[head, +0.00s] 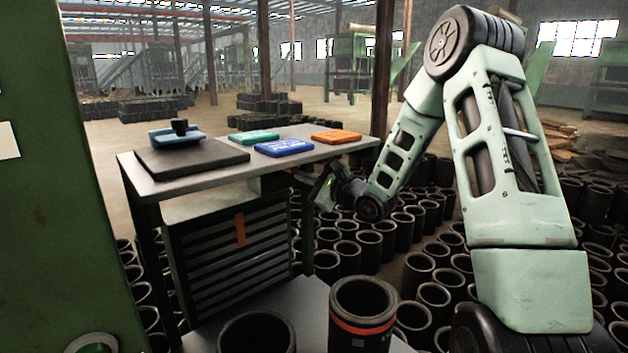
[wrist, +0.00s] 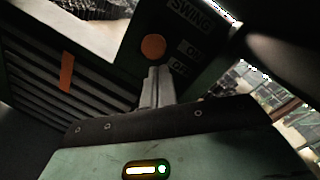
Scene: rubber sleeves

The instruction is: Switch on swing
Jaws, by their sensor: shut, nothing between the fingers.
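The swing control is on a dark panel at the bench's end, with a "SWING" label (wrist: 190,14) in the wrist view. A round orange knob or button (wrist: 153,47) sits left of two small plates, an "ON" plate (wrist: 193,47) and below it one that seems to read "OFF" (wrist: 180,68). My gripper (wrist: 154,70) is shut and empty, its fingertips just below the orange part in the picture. I cannot tell whether they touch it. In the head view my gripper (head: 302,178) is by the bench's right end, and the control's face is hidden.
The grey bench (head: 215,180) carries a dark plate (head: 190,157) with a blue tool and green, blue and orange trays. A slatted cabinet (head: 230,255) stands under it. Black rubber sleeves (head: 370,250) crowd the floor, and two stand on a grey surface in front.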

